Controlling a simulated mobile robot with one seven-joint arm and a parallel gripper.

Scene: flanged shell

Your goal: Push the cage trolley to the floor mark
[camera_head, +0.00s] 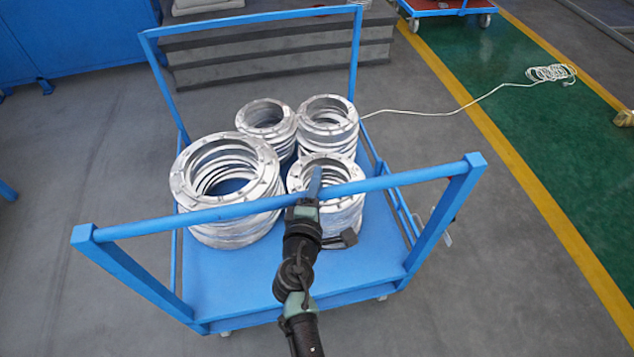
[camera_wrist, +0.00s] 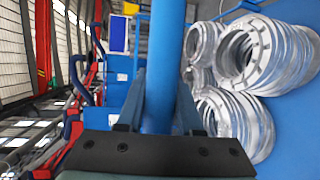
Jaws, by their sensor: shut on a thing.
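The cage trolley (camera_head: 245,280) is a blue flat cart with a raised frame at its near end and another at its far end. It carries several stacks of silver flanged rings (camera_head: 225,180). My gripper (camera_head: 305,195) is shut on the near top bar of the trolley, close to the bar's middle. In the wrist view the blue bar (camera_wrist: 165,60) runs between my two fingers, and the ring stacks (camera_wrist: 255,60) lie to its right. I cannot make out a floor mark for certain; a green floor lane (camera_head: 500,90) with yellow edge lines runs at the right.
Grey steps or stacked slabs (camera_head: 275,55) stand just behind the trolley's far frame. Blue cabinets (camera_head: 70,35) stand at the far left. A pale cable (camera_head: 470,103) crosses the floor to a coil (camera_head: 550,73) on the green lane. Another blue cart (camera_head: 440,8) stands at the top right.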

